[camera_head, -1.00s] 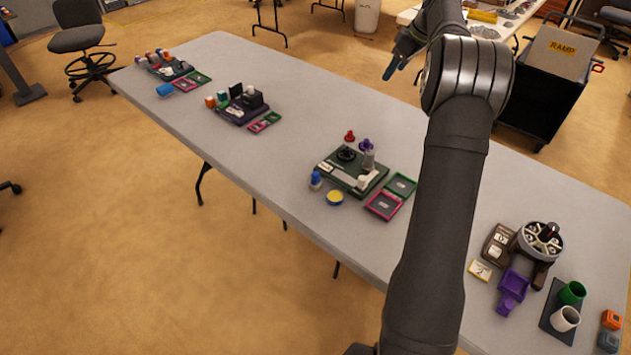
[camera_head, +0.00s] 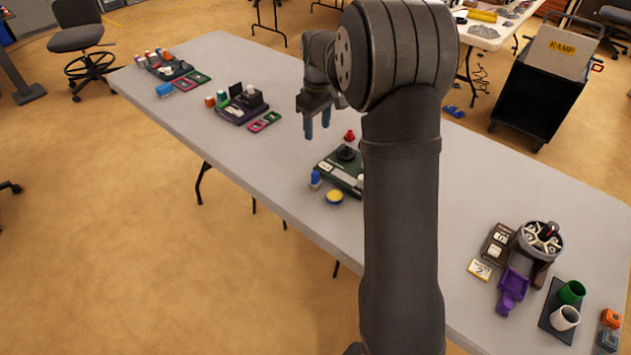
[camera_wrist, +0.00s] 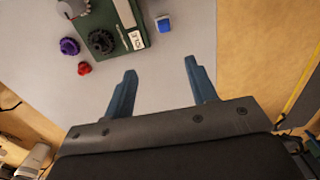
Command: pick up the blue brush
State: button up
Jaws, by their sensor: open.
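A small blue piece with a pale base, which looks like the blue brush (camera_head: 315,180), stands on the table at the left corner of a dark green board (camera_head: 337,178). In the wrist view the blue brush (camera_wrist: 164,23) is near the top, right of the board (camera_wrist: 122,18). My gripper (camera_head: 317,126) is open and empty, above the table on the far side of the brush. In the wrist view its two blue-grey fingers (camera_wrist: 160,72) point towards the brush, with a gap between them and it.
A yellow round tin (camera_head: 335,197) is close to the brush. The board carries a black dial (camera_wrist: 100,42). A red knob (camera_wrist: 84,68) and a purple knob (camera_wrist: 69,46) stand beside it. My arm hides the board's right part in the head view. Table left of the brush is clear.

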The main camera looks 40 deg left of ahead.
aim_at(316, 172)
jog(key=f, duration=1.2)
jog(key=s+f, duration=0.1)
jog(key=f, duration=0.4)
jog(key=shift+d+f, duration=0.15)
jog(key=shift+f, duration=0.25)
jog(key=c, duration=1.1)
